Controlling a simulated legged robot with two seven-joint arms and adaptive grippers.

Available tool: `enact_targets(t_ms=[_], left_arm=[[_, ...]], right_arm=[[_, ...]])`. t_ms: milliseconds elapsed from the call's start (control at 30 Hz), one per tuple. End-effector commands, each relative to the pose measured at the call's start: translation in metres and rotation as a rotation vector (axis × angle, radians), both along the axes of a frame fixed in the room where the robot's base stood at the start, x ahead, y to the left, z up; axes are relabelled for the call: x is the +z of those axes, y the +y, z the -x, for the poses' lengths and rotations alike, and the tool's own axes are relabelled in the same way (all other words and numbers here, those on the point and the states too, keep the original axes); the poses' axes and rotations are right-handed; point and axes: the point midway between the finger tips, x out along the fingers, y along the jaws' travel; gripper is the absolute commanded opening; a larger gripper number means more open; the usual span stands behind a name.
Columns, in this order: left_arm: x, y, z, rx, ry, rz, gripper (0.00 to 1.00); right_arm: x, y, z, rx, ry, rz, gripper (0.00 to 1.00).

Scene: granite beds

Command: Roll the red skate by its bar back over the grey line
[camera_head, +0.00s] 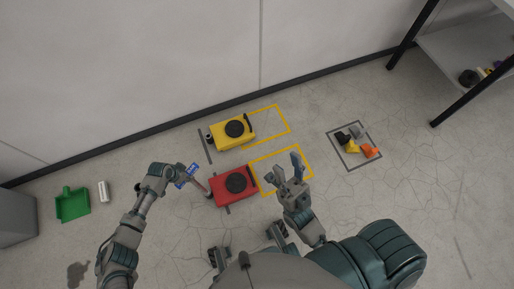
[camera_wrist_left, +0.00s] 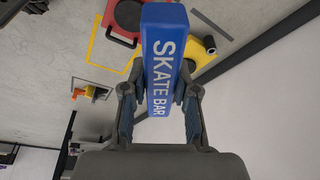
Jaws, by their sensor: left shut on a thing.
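The red skate (camera_head: 222,187), with a round black pad on top, sits on the floor. A short dark grey line (camera_head: 227,209) shows just below its near edge; the skate covers the rest. The reddish bar (camera_head: 200,186) runs from its left end up to a blue grip. My left gripper (camera_head: 184,174) is shut on this blue grip, marked SKATE BAR in the left wrist view (camera_wrist_left: 165,60). My right gripper (camera_head: 289,168) is open and empty, right of the red skate, over a yellow floor outline (camera_head: 309,163).
A yellow skate (camera_head: 219,136) stands behind the red one, right of another grey line (camera_head: 205,146). Several small blocks lie in a dark floor square (camera_head: 343,159). A green dustpan (camera_head: 72,206) and can (camera_head: 103,192) are at left, a shelf (camera_head: 465,45) at right.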

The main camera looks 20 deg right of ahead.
Motion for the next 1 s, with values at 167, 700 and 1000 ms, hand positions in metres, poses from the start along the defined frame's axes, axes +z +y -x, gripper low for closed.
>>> enact_targets(t_ms=[167,700,1000], left_arm=[[-0.003,0.014,0.001,0.002,0.003,-0.006,0.0],[-0.002,0.046,0.002,0.002,0.004,-0.005,0.0],[-0.002,0.062,0.002,0.002,0.004,-0.005,0.0]], right_arm=[[0.0,0.0,0.0,0.0,0.0,0.0,0.4],[-0.001,0.0,0.0,0.0,0.001,0.0,0.4],[-0.002,0.0,0.0,0.0,0.002,0.001,0.4]])
